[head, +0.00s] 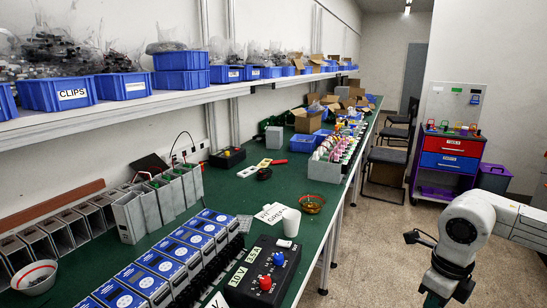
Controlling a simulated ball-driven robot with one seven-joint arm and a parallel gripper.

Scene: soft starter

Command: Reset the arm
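My arm (468,222) shows at the right edge, with a white and grey link reaching in from the right and a rounded joint bending down to dark lower parts. A small dark part (416,238) sticks out to the left of the joint, over the floor; I cannot tell whether it is a finger of my gripper. The lower end of the arm is cut off by the bottom edge. I cannot make out whether my gripper is open or shut, or whether it holds anything. The arm appears clear of the green workbench (312,252).
Blue-topped units (167,265) stand in a row on the bench, beside a black control box (265,270) with red and blue knobs. A white cup (291,222) and an amber bowl (311,203) stand behind it. A tool cart (449,160) and chairs (391,160) stand beyond open floor.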

